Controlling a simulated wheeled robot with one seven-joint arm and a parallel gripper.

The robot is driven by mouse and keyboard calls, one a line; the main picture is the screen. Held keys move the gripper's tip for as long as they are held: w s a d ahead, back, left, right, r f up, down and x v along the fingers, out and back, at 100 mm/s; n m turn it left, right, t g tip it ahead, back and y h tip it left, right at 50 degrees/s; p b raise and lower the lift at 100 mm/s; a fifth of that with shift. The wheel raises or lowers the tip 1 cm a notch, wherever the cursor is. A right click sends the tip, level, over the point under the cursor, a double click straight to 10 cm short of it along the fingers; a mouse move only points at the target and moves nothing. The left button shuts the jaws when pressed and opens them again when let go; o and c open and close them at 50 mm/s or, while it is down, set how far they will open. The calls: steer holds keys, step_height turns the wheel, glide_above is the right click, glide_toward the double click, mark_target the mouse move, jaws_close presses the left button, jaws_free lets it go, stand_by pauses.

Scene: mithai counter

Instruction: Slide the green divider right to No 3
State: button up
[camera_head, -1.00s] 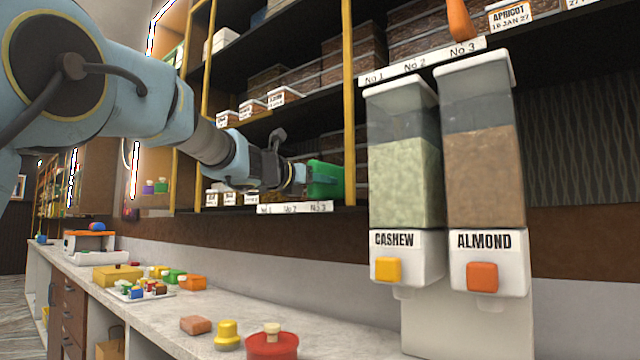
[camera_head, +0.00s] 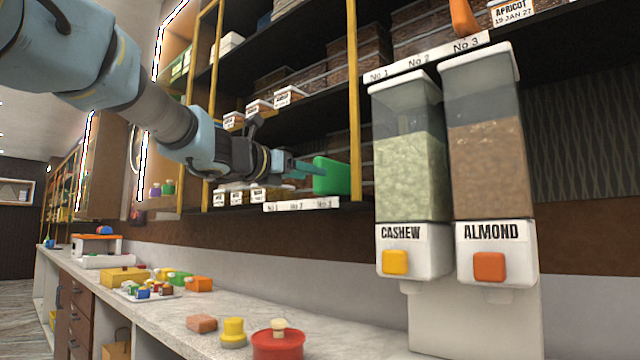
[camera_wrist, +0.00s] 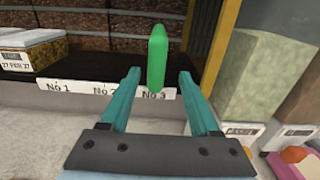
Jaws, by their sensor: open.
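The green divider (camera_head: 332,176) stands upright on the lower shelf. In the wrist view the green divider (camera_wrist: 157,58) has its near end right at the "No 3" mark of the white label strip (camera_wrist: 75,88). The strip also shows in the head view (camera_head: 300,205). My gripper (camera_head: 312,170) is open and just left of the divider in the head view. In the wrist view its teal fingers (camera_wrist: 160,78) are spread, one on each side of the divider's near end, with gaps visible and nothing gripped.
A yellow shelf post (camera_head: 354,100) stands right of the divider. The cashew dispenser (camera_head: 408,160) and almond dispenser (camera_head: 488,150) are farther right. Labelled boxes (camera_wrist: 32,50) sit on the shelf at left. An orange divider (camera_head: 463,18) is on the upper shelf.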

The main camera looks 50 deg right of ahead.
steer(key=a, duration=0.2)
steer(key=shift+a, duration=0.4)
steer(key=shift+w, duration=0.1)
